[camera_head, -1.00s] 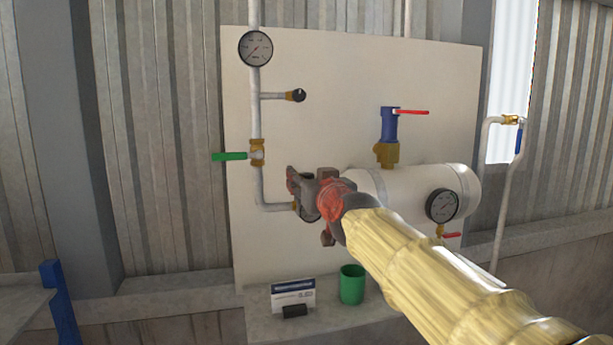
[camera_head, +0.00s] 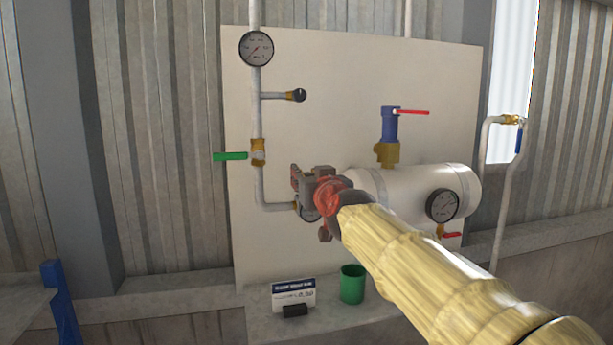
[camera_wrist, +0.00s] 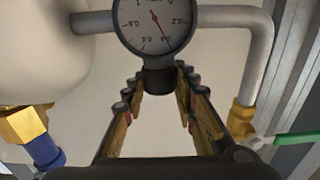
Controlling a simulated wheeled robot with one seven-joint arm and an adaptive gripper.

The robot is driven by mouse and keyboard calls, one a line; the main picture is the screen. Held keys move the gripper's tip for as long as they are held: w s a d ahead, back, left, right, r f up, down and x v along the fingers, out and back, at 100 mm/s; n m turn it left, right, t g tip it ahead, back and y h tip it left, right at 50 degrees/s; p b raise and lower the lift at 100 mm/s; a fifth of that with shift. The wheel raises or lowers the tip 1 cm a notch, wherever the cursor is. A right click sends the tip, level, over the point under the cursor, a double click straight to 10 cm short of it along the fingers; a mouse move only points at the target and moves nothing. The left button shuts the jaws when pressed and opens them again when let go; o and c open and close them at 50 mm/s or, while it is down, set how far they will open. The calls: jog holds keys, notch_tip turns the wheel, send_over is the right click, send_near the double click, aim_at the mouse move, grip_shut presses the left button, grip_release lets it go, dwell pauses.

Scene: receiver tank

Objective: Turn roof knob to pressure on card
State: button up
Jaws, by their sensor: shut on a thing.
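My gripper (camera_head: 308,190) is at the pipe's lower end, left of the white tank, and hides much of the fitting there. In the wrist view my gripper (camera_wrist: 160,100) has its two fingers closed around a dark knob (camera_wrist: 158,82) below a round gauge (camera_wrist: 155,22). That gauge appears upside down; its red needle points to the lower right of the picture, and its exact reading is hard to tell. The card (camera_head: 293,294) stands on the ledge below; its pressure figure is too small to read.
The white tank (camera_head: 440,182) carries a gauge (camera_head: 442,205) and a blue valve with a red lever (camera_head: 390,125). A green-handled valve (camera_head: 257,152) and upper gauge (camera_head: 256,49) sit on the left pipe. A green cup (camera_head: 352,284) stands beside the card.

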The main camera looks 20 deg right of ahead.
jog(key=c, duration=0.4)
jog(key=shift+o, duration=0.2)
jog(key=h+p, duration=0.1)
jog(key=p, duration=0.5)
jog(key=shift+r+m+p, duration=0.3)
jog(key=shift+r+m, duration=0.05)
jog(key=shift+m, duration=0.05)
jog(key=h+p, duration=0.1)
jog(key=p, duration=0.1)
jog(key=shift+m+p, duration=0.3)
jog(key=shift+p, duration=0.1)
jog(key=h+p, duration=0.1)
jog(key=p, duration=0.1)
jog(key=m+h+p, duration=0.1)
jog(key=p, duration=0.1)
jog(key=shift+f+m+g+h+p, duration=0.2)
jog(key=shift+m+g+h+p, duration=0.1)
jog(key=shift+p, duration=0.1)
jog(key=shift+f+m+h+p, duration=0.1)
jog(key=shift+m+h+p, duration=0.4)
jog(key=shift+h, duration=0.3)
